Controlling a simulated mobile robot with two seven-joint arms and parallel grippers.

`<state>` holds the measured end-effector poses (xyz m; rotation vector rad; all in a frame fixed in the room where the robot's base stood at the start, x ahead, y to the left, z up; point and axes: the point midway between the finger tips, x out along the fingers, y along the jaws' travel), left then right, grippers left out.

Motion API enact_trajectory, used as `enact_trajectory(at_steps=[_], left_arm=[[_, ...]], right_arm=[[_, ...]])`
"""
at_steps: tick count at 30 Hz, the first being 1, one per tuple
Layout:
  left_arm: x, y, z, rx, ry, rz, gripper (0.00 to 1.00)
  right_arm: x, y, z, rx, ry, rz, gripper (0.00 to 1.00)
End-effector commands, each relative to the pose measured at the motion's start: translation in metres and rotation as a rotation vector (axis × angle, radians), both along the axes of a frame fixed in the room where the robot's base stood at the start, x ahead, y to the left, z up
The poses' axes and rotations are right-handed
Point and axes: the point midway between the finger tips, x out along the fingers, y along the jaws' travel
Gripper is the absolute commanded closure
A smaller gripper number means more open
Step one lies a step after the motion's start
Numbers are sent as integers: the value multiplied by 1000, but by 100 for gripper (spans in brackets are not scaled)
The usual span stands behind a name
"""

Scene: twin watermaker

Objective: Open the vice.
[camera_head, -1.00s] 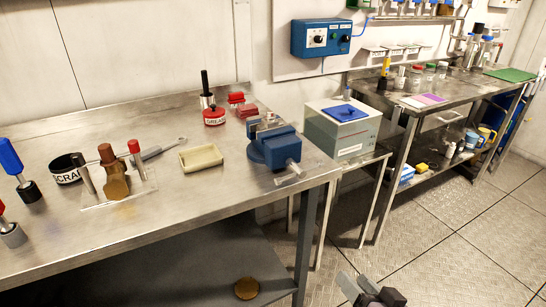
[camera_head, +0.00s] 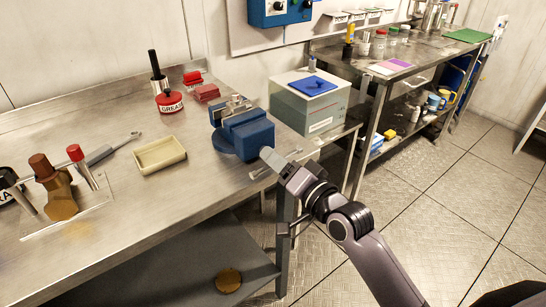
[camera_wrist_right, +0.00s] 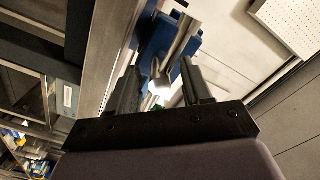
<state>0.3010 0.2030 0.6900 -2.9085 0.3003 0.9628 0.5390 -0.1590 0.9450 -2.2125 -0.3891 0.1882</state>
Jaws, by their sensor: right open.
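The blue vice (camera_head: 246,134) stands on the near right corner of the steel workbench (camera_head: 125,228). Its front faces right, towards my right gripper (camera_head: 275,160). That gripper is just off the vice's front, near the bench edge, with its fingers pointing at the vice. In the right wrist view the two dark fingers (camera_wrist_right: 160,74) are apart. The vice's blue body (camera_wrist_right: 188,78) and a bright metal part, seemingly its screw or handle, show beyond and between them. I cannot tell whether they touch it. My left gripper is not in view.
A cream tray (camera_head: 160,154), a red grease tin (camera_head: 170,101) and red blocks (camera_head: 206,92) lie left of the vice. A grey box with a blue top (camera_head: 311,102) stands on a lower table behind it. The floor at the right is open.

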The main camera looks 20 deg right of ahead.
Motion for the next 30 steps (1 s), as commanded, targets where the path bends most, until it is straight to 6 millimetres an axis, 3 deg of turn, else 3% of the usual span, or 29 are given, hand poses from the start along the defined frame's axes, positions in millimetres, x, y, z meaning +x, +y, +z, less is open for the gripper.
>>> enact_trajectory(at_steps=[6,14,15,19,20,30], left_arm=[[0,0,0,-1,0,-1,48],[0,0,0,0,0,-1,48],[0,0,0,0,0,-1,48],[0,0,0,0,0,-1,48],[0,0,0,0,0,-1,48],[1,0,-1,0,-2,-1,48]], right_arm=[[14,5,0,-2,-1,0,51],[16,6,0,-2,-1,0,51],[16,6,0,-2,-1,0,54],[16,6,0,-2,-1,0,96],[16,6,0,-2,-1,0,100],[18,6,-1,-11,-2,0,100]])
